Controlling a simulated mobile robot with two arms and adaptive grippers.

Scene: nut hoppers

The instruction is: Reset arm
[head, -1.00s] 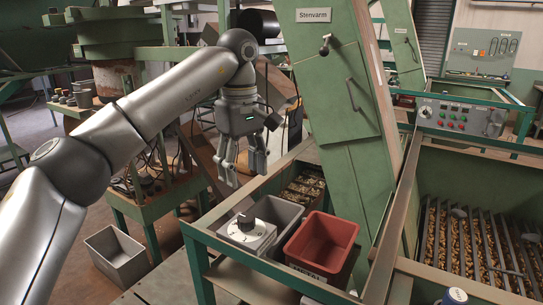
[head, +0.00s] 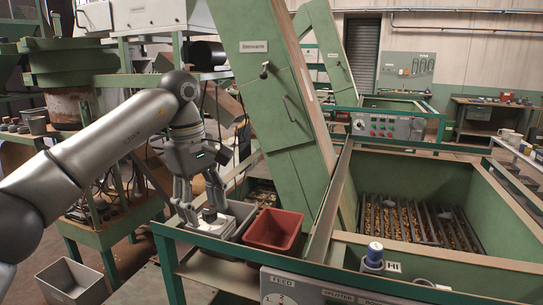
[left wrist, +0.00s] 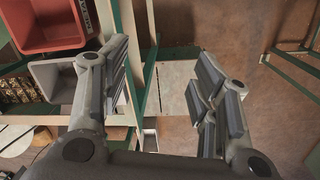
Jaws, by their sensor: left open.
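My left gripper (head: 200,207) hangs fingers down at the left of the bench in the head view, open and empty. In the left wrist view its two fingers (left wrist: 162,75) stand wide apart with nothing between them but bench and floor beyond. My right gripper is not in view.
A red bin (head: 274,232) and a grey bin (head: 240,219) stand right of the gripper. A green sloping chute (head: 272,105) rises behind them. A hopper with nuts (head: 395,217) is at the right. An empty grey bin (head: 72,284) stands low at the left.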

